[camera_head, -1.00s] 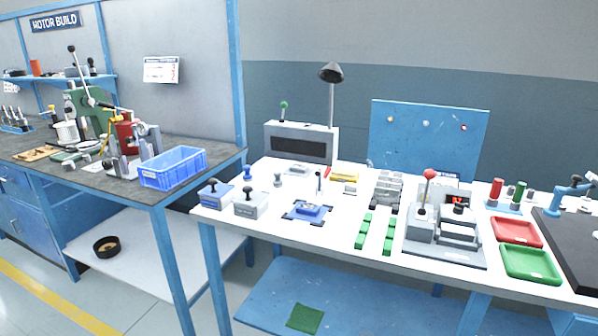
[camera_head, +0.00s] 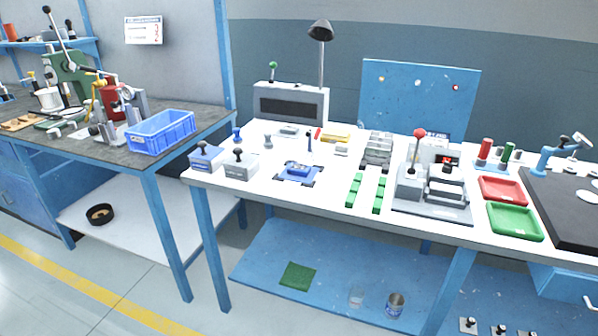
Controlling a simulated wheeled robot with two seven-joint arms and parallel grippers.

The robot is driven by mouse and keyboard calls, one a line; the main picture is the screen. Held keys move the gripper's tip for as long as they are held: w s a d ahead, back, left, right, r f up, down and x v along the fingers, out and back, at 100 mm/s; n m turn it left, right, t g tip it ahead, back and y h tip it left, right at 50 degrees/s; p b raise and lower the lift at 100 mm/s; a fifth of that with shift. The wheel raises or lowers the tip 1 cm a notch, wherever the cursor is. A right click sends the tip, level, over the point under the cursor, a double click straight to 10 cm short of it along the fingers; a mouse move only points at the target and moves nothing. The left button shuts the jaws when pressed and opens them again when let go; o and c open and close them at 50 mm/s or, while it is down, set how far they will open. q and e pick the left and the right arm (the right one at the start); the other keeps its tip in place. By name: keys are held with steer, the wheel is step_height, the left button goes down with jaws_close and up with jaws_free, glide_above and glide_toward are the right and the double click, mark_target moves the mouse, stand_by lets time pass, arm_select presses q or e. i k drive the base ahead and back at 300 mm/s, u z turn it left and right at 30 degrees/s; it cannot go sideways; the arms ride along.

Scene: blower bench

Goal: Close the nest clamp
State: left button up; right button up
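A small blue nest (camera_head: 300,171) on a dark base plate sits on the white bench, left of the middle. I cannot tell whether this handle is the clamp. To the right, a grey fixture (camera_head: 410,185) carries an upright lever with a red ball (camera_head: 420,133). Which part is the nest clamp is not clear at this size. Neither of my grippers shows in the head view.
Green strips (camera_head: 354,189) lie between nest and grey fixture. Red (camera_head: 503,190) and green (camera_head: 515,221) trays lie at the right. The bench front by the nest is clear.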

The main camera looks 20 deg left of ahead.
mark_target(319, 130)
steer(key=z, duration=0.1)
steer(key=k, duration=0.45)
steer(key=u, duration=1.2)
steer(key=i, duration=1.95)
steer(key=z, duration=0.75)
